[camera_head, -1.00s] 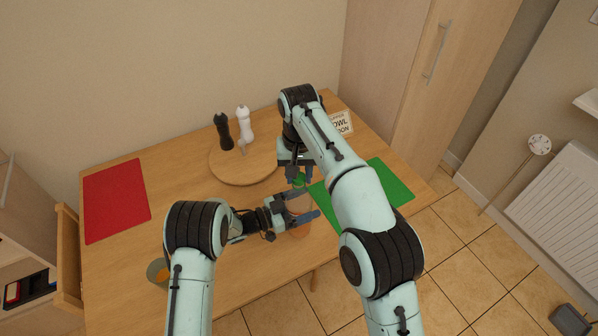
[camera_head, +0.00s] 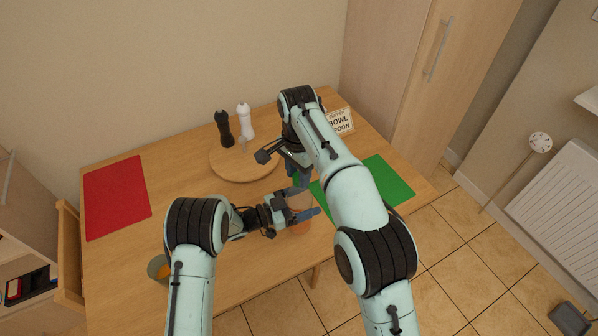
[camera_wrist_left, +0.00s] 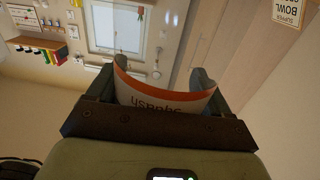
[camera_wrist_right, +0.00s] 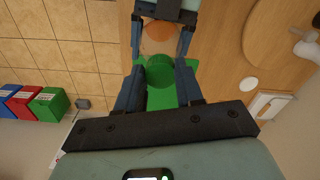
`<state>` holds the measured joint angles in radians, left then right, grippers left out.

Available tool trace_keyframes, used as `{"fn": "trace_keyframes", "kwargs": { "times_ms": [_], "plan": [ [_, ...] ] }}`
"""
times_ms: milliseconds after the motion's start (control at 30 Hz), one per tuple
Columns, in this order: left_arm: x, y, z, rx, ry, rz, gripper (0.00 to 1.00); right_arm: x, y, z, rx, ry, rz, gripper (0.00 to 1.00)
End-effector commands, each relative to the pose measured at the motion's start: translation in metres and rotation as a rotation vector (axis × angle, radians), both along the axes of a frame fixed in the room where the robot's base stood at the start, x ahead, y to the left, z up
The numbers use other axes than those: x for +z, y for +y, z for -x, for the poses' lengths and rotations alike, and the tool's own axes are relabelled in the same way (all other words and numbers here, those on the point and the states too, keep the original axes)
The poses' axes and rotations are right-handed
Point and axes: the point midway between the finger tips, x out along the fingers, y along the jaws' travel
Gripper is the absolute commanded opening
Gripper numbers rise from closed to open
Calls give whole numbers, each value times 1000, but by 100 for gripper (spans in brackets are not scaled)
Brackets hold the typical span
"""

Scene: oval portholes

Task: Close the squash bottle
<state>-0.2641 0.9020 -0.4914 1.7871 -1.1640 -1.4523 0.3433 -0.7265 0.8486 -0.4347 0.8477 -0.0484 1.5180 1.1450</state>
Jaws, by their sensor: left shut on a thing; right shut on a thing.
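The squash bottle (camera_head: 300,222), clear with orange contents, stands upright near the table's front edge, partly hidden by my arms. My left gripper (camera_head: 306,204) is shut on its body from the left. In the left wrist view the bottle's orange-edged white label (camera_wrist_left: 160,98) sits between the fingers. My right gripper (camera_head: 297,181) is above the bottle, shut on the green cap (camera_wrist_right: 160,72), which shows between its fingertips in the right wrist view. I cannot tell whether the cap touches the bottle's neck or how far it is seated.
A green mat (camera_head: 390,182) lies to the right and a red mat (camera_head: 117,197) far left. A dark mill (camera_head: 223,130) and a white mill (camera_head: 244,122) stand on a round board (camera_head: 238,173). A sign (camera_head: 341,122) stands behind. A cup (camera_head: 157,268) is front left.

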Motion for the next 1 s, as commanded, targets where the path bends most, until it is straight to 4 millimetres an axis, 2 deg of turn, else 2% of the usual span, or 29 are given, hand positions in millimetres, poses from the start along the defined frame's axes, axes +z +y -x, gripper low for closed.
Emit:
{"fn": "trace_keyframes", "kwargs": {
  "times_ms": [100, 700, 833, 1000],
  "plan": [
    [0, 0, 0, 0, -1, 0, 0, 1, 1, -1, -283, -2, -2, 9],
    [0, 0, 0, -1, 0, -1, 0, 0, 0, -6, -1712, 0, -17, 9],
    [-1, 0, 0, -1, 0, -1, 0, 0, -1, -6, -1916, 0, -18, 9],
    [-1, 0, 0, 0, 0, -1, 0, 0, -1, -6, -2002, 2, -21, 9]
  ]
}}
